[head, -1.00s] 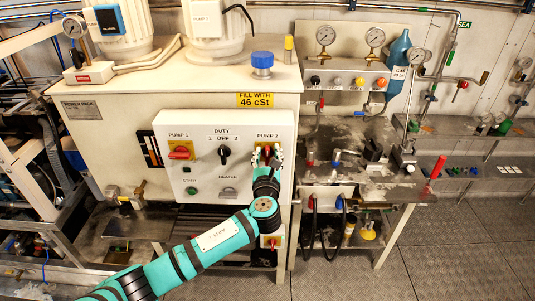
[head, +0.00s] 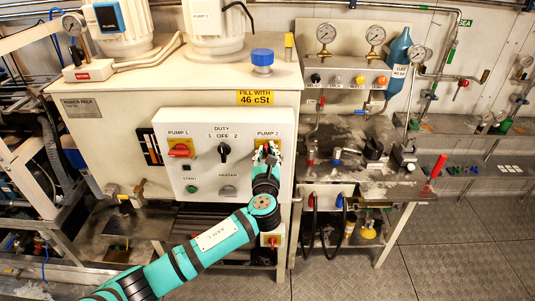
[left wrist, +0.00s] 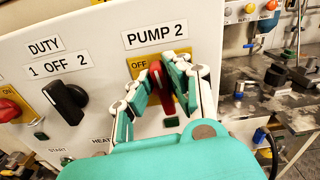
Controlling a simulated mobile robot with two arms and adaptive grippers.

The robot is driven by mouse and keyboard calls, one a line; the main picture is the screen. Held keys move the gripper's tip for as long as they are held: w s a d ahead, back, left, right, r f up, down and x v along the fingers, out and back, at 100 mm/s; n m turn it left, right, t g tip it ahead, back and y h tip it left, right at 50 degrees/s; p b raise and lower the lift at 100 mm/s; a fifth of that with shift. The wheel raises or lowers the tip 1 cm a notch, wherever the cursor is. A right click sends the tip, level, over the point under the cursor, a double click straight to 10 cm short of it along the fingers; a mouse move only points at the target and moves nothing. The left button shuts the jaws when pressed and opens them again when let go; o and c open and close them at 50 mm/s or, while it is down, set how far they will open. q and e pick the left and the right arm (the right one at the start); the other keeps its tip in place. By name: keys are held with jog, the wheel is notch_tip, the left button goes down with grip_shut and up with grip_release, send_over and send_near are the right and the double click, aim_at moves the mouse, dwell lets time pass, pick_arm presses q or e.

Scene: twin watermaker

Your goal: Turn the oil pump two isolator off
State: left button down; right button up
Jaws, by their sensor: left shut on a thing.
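The pump 2 isolator is a red handle (left wrist: 156,75) on a yellow plate (left wrist: 138,66), under the PUMP 2 label on the white control panel. The word OFF shows on the plate's left; fingers cover its right side. The handle stands roughly upright in the left wrist view, its top leaning slightly left. My left gripper (head: 267,153) is at this isolator, its fingers on both sides of the handle and shut on it. In the head view the gripper mostly hides the isolator. My right gripper is not in view.
The panel also carries the pump 1 isolator (head: 180,150), the black duty selector (head: 224,151), a green start button (head: 191,189) and a heater knob (head: 228,190). A workbench with gauges and valves (head: 345,155) stands to the right.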

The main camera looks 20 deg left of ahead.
pick_arm(q)
jog(key=shift+s+a+f+n+b, duration=0.1)
jog(key=shift+a+f+n+b, duration=0.2)
jog(key=shift+n+b, duration=1.85)
jog(key=shift+s+a+f+n+b, duration=0.2)
jog(key=shift+n+b, duration=0.6)
jog(key=shift+n, duration=2.6)
jog(key=shift+w+a+f+n+b, duration=0.1)
jog(key=shift+a+f+n+b, duration=0.25)
jog(key=shift+n+b, duration=1.8)
jog(key=shift+n+p, duration=0.55)
jog(key=shift+n, duration=0.25)
jog(key=shift+d, duration=0.1)
jog(key=c, duration=1.3)
grip_release()
jog(key=shift+s, duration=0.1)
jog(key=v, duration=1.1)
jog(key=shift+s+d, duration=0.1)
jog(key=shift+s, duration=0.3)
